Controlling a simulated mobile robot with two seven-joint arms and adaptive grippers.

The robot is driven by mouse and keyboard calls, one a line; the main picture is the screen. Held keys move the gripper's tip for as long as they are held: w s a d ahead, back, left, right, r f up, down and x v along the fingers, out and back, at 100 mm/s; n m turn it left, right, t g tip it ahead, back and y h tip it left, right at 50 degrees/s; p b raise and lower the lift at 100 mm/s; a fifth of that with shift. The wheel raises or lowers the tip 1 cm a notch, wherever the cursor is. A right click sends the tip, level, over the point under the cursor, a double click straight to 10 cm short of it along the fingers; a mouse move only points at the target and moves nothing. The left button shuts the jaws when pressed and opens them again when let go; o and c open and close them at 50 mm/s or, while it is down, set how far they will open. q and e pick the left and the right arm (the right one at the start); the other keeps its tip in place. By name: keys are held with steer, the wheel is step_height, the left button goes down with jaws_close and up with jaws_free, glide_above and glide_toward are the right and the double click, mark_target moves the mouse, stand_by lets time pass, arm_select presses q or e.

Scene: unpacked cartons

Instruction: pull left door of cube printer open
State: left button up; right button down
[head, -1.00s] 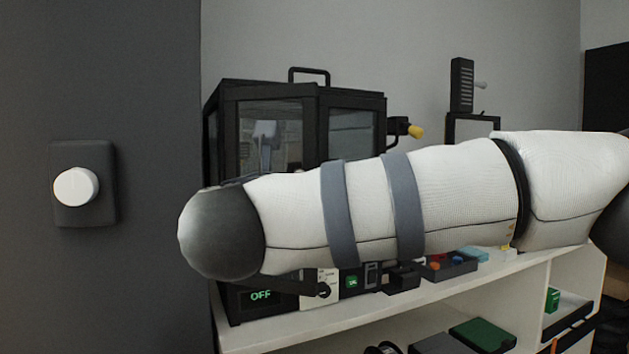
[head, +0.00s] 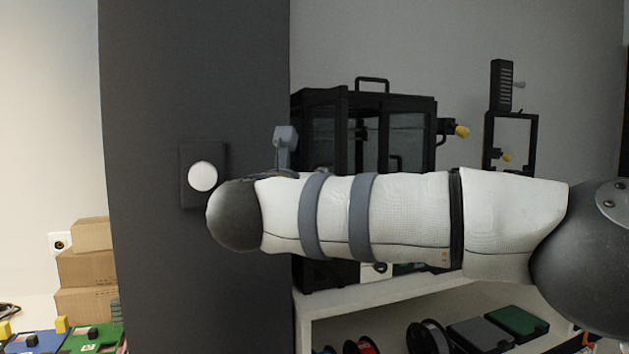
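The cube printer (head: 400,103) is a black box with glass panels and a top handle, at the centre of the head view behind my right arm. Its left door (head: 325,130) looks angled out from the body, with a dark gap at its right. The lower front is hidden by the arm. My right arm crosses from the right edge. A grey part of my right gripper (head: 285,140) shows above the arm's end, just left of the door's edge. The fingers are mostly hidden, so open or shut cannot be told. My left gripper is out of view.
A dark wall panel with a white round knob (head: 203,176) stands left of the printer, close to my arm's end. The white shelf (head: 375,294) below holds spools and flat boxes. Cardboard boxes (head: 85,268) are stacked at the lower left.

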steer(key=shift+a+r, duration=0.15)
steer(key=shift+a, duration=0.1)
stand_by(0.3)
steer(key=c, duration=2)
jaws_free()
steer(key=v, duration=1.2)
